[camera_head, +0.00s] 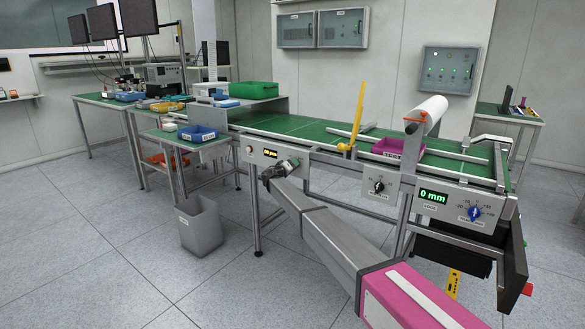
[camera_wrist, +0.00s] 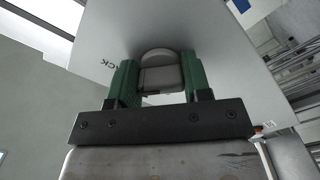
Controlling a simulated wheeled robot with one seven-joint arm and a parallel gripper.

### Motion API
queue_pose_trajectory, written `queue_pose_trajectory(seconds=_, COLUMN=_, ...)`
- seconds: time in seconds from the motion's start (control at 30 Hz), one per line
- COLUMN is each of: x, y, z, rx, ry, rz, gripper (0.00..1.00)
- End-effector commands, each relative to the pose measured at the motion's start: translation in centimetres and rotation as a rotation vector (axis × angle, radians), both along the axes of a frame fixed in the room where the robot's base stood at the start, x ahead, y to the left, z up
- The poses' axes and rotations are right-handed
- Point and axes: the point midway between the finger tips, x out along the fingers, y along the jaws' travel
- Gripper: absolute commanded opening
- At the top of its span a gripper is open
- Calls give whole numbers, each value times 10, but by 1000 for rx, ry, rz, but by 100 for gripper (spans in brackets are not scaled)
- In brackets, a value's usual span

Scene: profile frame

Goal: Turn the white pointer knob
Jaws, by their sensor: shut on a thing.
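The white pointer knob (camera_wrist: 158,57) sits on a pale panel (camera_wrist: 215,50) in the wrist view and looks grey in the shade. My gripper (camera_wrist: 160,80) has its green fingers on both sides of the knob, shut on it. In the head view my gripper (camera_head: 270,174) is at the small panel (camera_head: 256,152) with a lit orange display, on the near side of the conveyor. There the knob is hidden behind my gripper. Which way its pointer faces cannot be told.
To the right are a black knob (camera_head: 379,187) on its own panel and a blue knob (camera_head: 474,212) beside a green "0 mm" display (camera_head: 433,196). A grey bin (camera_head: 200,226) stands on the floor at left. A magenta tray (camera_head: 396,148) is on the conveyor.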

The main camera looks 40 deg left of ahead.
Motion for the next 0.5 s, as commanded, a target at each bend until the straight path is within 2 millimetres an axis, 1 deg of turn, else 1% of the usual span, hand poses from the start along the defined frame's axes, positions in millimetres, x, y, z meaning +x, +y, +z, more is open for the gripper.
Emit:
queue_pose_trajectory(seconds=0.47, x=-1, y=-1, z=-2, rx=18, ry=2, rz=-1, gripper=21)
queue_pose_trajectory(seconds=0.5, x=-1, y=-1, z=-2, rx=18, ry=3, rz=-2, gripper=48)
